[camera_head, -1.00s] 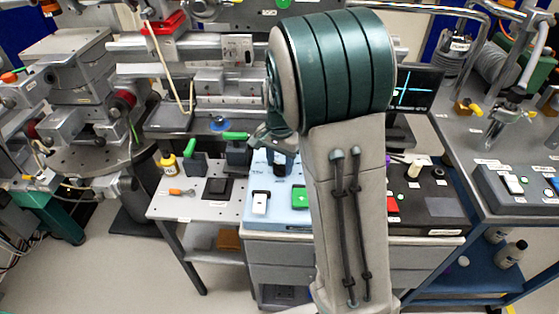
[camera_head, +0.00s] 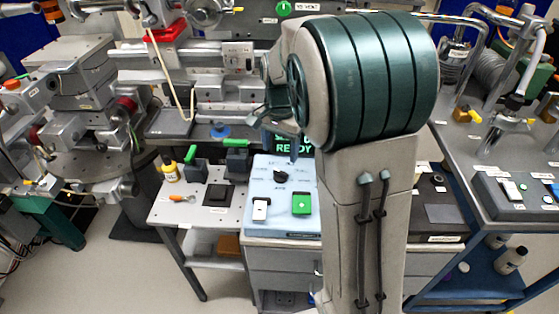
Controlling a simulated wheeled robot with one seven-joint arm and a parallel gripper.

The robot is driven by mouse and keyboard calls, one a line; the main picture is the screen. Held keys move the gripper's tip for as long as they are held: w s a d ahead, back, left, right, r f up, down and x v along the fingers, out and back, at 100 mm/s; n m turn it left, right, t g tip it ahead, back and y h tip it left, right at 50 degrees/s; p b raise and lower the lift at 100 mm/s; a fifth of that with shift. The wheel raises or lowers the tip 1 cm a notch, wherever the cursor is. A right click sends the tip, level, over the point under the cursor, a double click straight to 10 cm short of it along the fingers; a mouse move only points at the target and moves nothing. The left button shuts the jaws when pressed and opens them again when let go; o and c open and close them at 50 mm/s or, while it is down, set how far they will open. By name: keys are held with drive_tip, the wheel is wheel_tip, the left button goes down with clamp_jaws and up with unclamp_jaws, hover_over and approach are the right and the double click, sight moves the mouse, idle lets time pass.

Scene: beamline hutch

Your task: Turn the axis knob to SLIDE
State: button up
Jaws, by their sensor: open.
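The black axis knob (camera_head: 281,177) sits on the light blue control panel (camera_head: 265,222), with small labels around it that are too small to read surely. I cannot tell which label the knob points at. My gripper (camera_head: 272,125) is above and behind the knob in the picture, apart from it, and is open and empty. The arm's large green joint and grey link hide part of the gripper and the right side of the panel.
A white switch (camera_head: 260,209) and a green switch (camera_head: 301,203) sit on the panel in front of the knob. A green READY display (camera_head: 303,149) is behind it.

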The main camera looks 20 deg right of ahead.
wheel_tip(320, 180, up, 6)
drive_tip(key=shift+s+r, duration=0.1)
drive_tip(key=shift+r, duration=0.05)
idle(0.5)
